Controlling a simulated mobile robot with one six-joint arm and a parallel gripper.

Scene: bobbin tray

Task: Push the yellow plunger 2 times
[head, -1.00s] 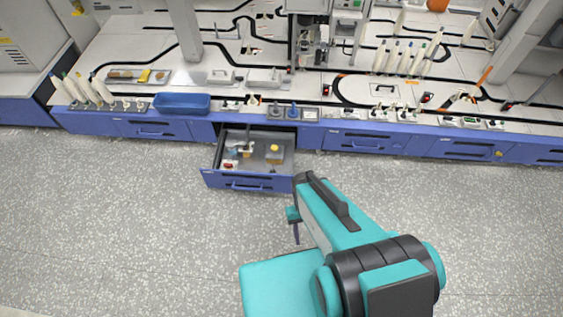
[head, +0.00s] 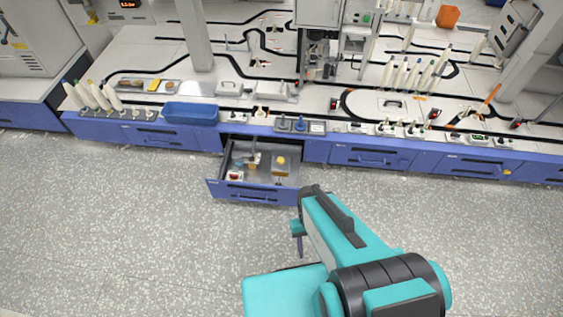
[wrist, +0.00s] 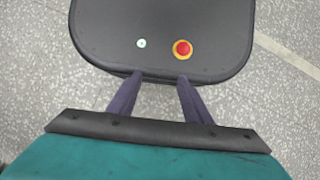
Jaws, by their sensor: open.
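A yellow round-topped piece (head: 281,160), which looks like the plunger, stands on a box-shaped mount at the right inside an open blue drawer (head: 250,194). It is small in the head view, and its details cannot be made out. My gripper (wrist: 160,80) is open and empty, its two dark purple fingers apart. In the head view my gripper (head: 299,238) hangs over the floor, in front of and to the right of the drawer, well apart from the plunger. The plunger and drawer are out of the wrist view.
The drawer also holds a red-and-white item (head: 235,177) and other small parts on the left. Above it runs a long bench (head: 230,70) with a blue bin (head: 190,113) and several upright bottles. The speckled floor (head: 130,220) before the drawer is clear.

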